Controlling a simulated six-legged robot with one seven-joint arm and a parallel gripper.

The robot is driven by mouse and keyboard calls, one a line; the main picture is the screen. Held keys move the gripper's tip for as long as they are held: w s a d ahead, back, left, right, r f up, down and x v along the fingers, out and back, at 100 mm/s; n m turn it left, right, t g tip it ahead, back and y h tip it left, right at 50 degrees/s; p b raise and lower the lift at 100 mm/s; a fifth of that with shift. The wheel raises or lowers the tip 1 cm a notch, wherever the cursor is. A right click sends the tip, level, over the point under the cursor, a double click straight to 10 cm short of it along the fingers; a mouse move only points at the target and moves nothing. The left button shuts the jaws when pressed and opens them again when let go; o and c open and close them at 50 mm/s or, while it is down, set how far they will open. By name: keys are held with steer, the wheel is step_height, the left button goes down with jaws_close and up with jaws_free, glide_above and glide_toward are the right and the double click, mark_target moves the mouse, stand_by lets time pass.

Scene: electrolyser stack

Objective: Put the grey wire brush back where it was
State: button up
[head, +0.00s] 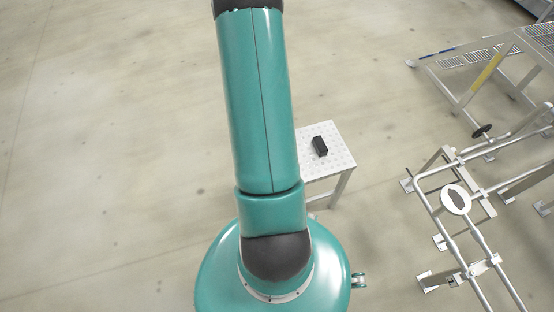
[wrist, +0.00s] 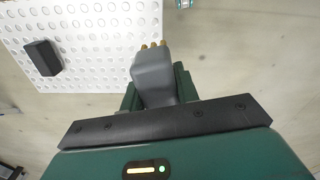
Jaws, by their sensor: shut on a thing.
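The grey wire brush (wrist: 153,80) is in my gripper (wrist: 155,88) in the wrist view. Its grey body sits between the two green fingers, and brass-coloured bristle tips show at its far end. My gripper is shut on it. The brush is over the right edge of a white perforated table top (wrist: 95,75); I cannot tell its height above it. In the head view my teal arm hides the gripper and the brush. The table (head: 338,163) shows there just right of my arm.
A black block (wrist: 42,58) lies on the left part of the table top; it also shows in the head view (head: 320,146). Metal pipe frames (head: 470,225) with a round white plate (head: 456,199) stand at the right. The floor left of my arm is clear.

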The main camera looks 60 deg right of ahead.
steer(key=s+d+f+m, duration=0.1)
steer(key=s+f+m, duration=0.15)
steer(key=s, duration=1.25)
steer(key=w+d+f, duration=0.9)
steer(key=shift+w+d, duration=0.25)
steer(key=shift+w, duration=0.05)
steer(key=shift+w+d+f, duration=0.1)
steer(key=shift+w+f, duration=0.05)
steer(key=shift+f, duration=1.55)
steer(key=o, duration=1)
steer(key=shift+f, duration=0.1)
step_height(320, 180, up, 12)
